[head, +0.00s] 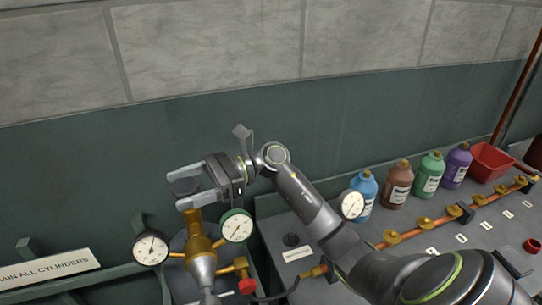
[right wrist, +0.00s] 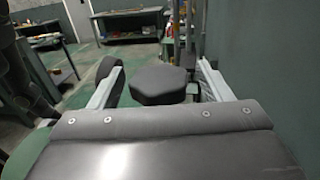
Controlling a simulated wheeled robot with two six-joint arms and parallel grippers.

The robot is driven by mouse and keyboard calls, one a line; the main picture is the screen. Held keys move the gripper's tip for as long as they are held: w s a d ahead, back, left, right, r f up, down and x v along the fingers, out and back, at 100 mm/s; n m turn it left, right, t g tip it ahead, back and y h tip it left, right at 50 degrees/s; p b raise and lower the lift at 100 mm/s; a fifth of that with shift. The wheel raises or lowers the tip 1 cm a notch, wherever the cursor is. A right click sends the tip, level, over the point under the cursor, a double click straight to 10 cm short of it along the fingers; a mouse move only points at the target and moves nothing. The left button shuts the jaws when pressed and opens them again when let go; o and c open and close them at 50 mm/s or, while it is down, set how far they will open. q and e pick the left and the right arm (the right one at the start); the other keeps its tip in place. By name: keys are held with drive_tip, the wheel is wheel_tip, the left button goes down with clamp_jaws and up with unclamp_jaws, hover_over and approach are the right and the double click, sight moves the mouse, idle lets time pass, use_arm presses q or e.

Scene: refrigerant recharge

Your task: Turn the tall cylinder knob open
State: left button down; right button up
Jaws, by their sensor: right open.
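The tall cylinder's brass valve (head: 198,238) stands upright at the lower left of the head view. Its dark knob (head: 186,187) sits on top, partly covered by my right gripper. My right gripper (head: 182,188) is open and reaches in from the right, with one finger on either side of the knob. In the right wrist view the faceted black knob (right wrist: 160,85) lies between the two pale fingers (right wrist: 160,88), with a visible gap on each side. I cannot tell how far the knob is turned. My left gripper does not show.
Coloured bottles (head: 398,184), a red bin (head: 491,162) and a copper manifold (head: 422,222) are on the bench to the right. A wall stands behind.

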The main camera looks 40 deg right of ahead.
drive_tip(key=shift+s+r+m+t+h+p, duration=0.15)
drive_tip(key=shift+m+t+p, duration=0.4)
drive_tip(key=shift+p, duration=0.7)
drive_tip(key=shift+w+r+m+t+h+p, duration=0.15)
drive_tip(key=shift+m+t+p, duration=0.2)
drive_tip(key=shift+t+p, duration=0.65)
drive_tip(key=shift+s+d+f+b, duration=0.2)
drive_tip(key=shift+d+f+b, duration=0.1)
drive_tip(key=shift+d, duration=0.15)
drive_tip(key=shift+s+d+f+b, duration=0.15)
drive_tip(key=shift+d+f+b, duration=0.1)
drive_tip(key=shift+d, duration=0.2)
drive_tip(key=b+v, duration=0.6)
drive_tip(key=v, duration=0.9)
drive_tip(key=shift+d+r, duration=0.3)
drive_tip(key=shift+r, duration=0.05)
